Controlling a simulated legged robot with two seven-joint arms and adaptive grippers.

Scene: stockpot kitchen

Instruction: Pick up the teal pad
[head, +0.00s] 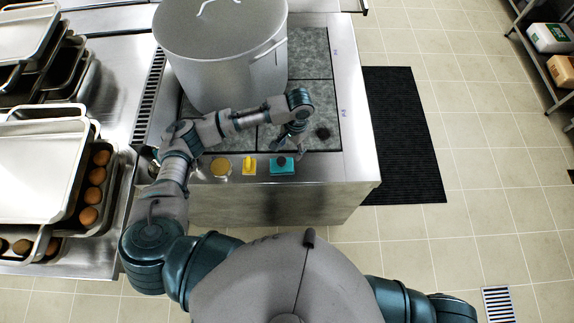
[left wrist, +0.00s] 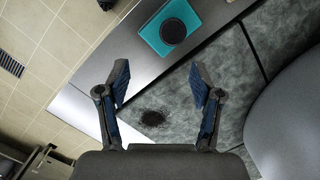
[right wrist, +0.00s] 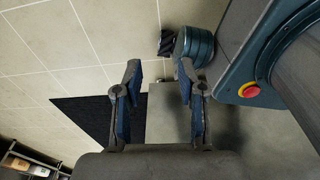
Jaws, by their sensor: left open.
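The teal pad (head: 291,170) lies on the steel front rim of the cooking block, with a dark round knob or disc on its top. It also shows in the left wrist view (left wrist: 152,35), at the top, beyond my fingertips. My left gripper (head: 296,146) is over the cooktop's front edge, just behind and right of the pad, apart from it. In the left wrist view its fingers (left wrist: 160,78) are spread with nothing between them. My right gripper (right wrist: 158,66) shows only in the right wrist view, open and empty, away from the pad.
A yellow block (head: 249,165) and a round yellowish item (head: 221,167) sit left of the pad. A large stockpot (head: 222,55) stands on the cooktop behind my left arm. A dark scorch patch (head: 323,134) marks the cooktop. Egg trays (head: 95,205) stand at left. A black mat (head: 400,135) lies right.

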